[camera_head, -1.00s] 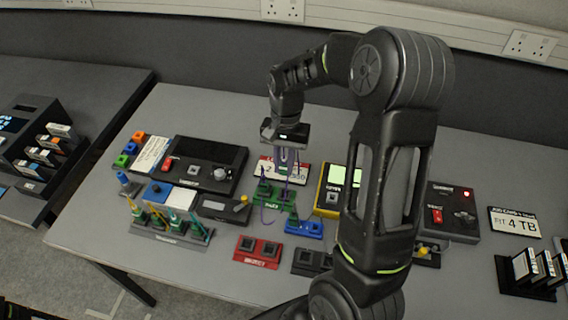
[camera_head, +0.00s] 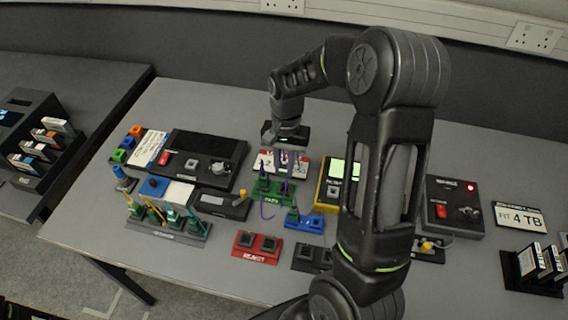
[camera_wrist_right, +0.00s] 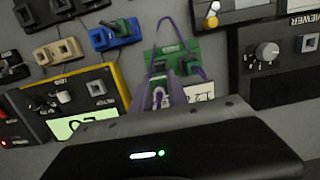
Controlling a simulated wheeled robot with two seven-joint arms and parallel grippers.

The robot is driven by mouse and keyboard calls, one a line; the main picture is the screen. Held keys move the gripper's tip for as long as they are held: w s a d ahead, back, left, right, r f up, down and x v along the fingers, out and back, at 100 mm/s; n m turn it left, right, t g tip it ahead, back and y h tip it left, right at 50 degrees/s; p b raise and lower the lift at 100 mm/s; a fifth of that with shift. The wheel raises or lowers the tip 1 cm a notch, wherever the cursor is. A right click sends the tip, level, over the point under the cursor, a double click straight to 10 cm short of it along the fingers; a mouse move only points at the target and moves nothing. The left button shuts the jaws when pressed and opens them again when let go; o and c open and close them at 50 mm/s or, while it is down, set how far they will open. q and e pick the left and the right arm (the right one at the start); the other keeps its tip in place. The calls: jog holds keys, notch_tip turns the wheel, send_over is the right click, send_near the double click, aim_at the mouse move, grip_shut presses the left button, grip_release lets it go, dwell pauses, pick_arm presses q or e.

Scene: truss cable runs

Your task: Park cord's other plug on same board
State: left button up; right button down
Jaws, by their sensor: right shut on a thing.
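In the wrist view the cord (camera_wrist_right: 163,22) arches over the green board (camera_wrist_right: 185,48). My right gripper (camera_head: 288,166) points down at the back of the board, its fingers shut on the cord's other plug, which is mostly hidden. The fingers (camera_wrist_right: 160,95) also show low in the wrist view. Whether the held plug touches a socket cannot be told.
A blue board (camera_head: 304,223) with a plug sits just right and in front, and a red board (camera_head: 257,247) nearer the front. A yellow-edged tester (camera_head: 336,184) stands right.

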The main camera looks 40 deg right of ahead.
jog(key=shift+f+b, duration=1.4)
jog(key=shift+f, duration=1)
jog(key=shift+f+b, duration=0.4)
jog(key=shift+f, duration=0.35)
dwell(0.6)
dwell(0.8)
jog(key=c, duration=1.2)
grip_release()
jog(key=shift+r+p, duration=2)
jog(key=shift+r, duration=0.5)
jog(key=shift+r, duration=0.1)
